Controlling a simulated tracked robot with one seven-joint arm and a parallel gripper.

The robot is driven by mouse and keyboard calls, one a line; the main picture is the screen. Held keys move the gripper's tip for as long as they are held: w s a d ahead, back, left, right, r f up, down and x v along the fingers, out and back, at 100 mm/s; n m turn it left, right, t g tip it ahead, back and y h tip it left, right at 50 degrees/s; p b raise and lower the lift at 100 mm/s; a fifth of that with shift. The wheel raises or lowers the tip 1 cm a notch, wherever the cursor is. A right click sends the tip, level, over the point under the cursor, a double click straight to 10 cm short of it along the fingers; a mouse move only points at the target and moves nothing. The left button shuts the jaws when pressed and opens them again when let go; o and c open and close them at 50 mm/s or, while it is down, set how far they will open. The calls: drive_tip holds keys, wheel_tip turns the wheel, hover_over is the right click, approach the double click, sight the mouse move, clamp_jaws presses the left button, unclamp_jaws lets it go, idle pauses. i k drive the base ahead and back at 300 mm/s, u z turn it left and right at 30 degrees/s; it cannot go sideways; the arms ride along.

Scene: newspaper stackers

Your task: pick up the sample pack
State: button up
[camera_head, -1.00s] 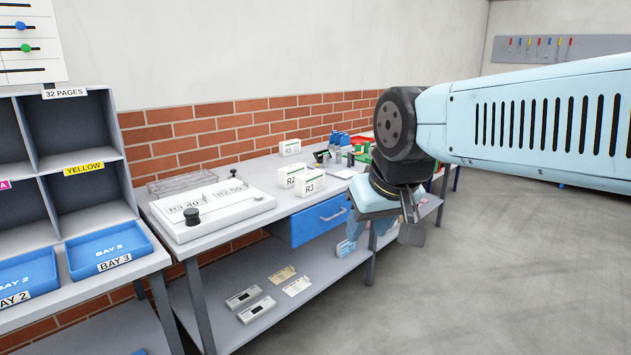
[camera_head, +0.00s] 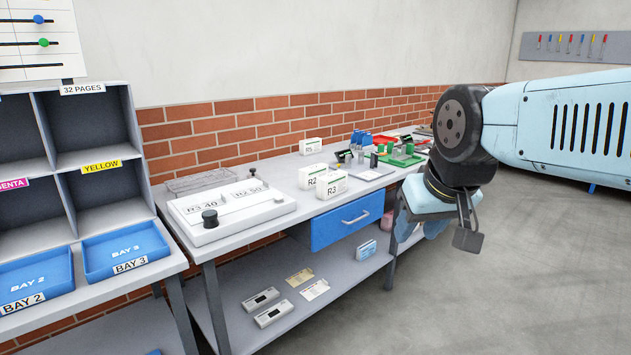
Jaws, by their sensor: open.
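No object in view is legibly marked as the sample pack, so I cannot tell which one it is. White boxes marked R5 (camera_head: 310,146), R2 (camera_head: 311,176) and R3 (camera_head: 331,184) stand upright on the workbench (camera_head: 258,228). A small pale blue and white box (camera_head: 365,249) and a pinkish item (camera_head: 387,221) are on its lower shelf, near the right end. My gripper (camera_head: 452,228) hangs open and empty off the bench's right end, pointing downward, apart from these boxes. Part of it is hidden behind its own wrist.
A white panel with a black knob (camera_head: 210,218), a wire tray (camera_head: 200,180) and a blue drawer (camera_head: 345,220) are on the bench. Flat devices (camera_head: 272,313) and cards lie on the lower shelf. A shelf rack with blue trays (camera_head: 125,250) stands left. The floor at right is clear.

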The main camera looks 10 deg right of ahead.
sight(306, 176)
drive_tip(key=i, duration=0.85)
drive_tip(key=u, duration=0.05)
